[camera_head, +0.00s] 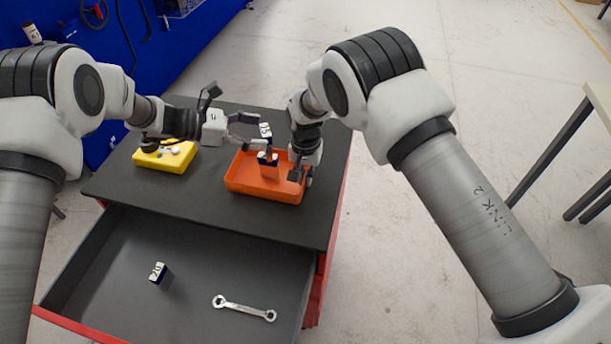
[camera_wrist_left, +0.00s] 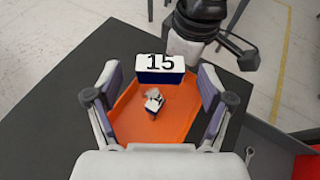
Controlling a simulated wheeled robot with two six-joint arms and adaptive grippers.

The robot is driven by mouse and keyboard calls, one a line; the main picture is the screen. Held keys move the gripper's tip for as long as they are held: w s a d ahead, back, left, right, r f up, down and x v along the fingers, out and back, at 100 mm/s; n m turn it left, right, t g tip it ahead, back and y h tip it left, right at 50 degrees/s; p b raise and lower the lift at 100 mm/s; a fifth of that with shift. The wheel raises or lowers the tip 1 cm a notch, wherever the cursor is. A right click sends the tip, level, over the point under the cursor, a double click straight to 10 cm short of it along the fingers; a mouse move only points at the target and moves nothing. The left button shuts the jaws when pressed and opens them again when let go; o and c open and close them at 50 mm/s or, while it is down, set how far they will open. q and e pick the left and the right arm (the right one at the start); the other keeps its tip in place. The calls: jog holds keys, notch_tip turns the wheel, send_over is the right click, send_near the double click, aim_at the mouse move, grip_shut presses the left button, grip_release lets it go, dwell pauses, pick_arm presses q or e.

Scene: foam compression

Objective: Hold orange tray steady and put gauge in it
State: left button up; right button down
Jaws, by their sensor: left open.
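The orange tray (camera_head: 242,181) stands on the dark cabinet top; its floor also shows in the left wrist view (camera_wrist_left: 180,122). My left gripper (camera_head: 252,132) is open over the tray. A white and dark blue gauge block marked 15 (camera_head: 265,130) is between its spread fingers, with a gap on each side in the left wrist view (camera_wrist_left: 160,68); what supports it I cannot tell. A smaller white, blue and orange block (camera_head: 268,159) sits inside the tray. My right gripper (camera_head: 303,178) is at the tray's right wall; its grip is unclear.
A yellow tray (camera_head: 150,161) with small white items stands left on the cabinet top. The open drawer (camera_head: 110,255) in front holds a block marked 20 (camera_head: 158,273) and a wrench (camera_head: 244,308). A table (camera_head: 598,95) stands at far right.

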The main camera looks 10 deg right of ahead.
pick_arm(q)
jog(key=shift+a, duration=0.1)
jog(key=v, duration=1.2)
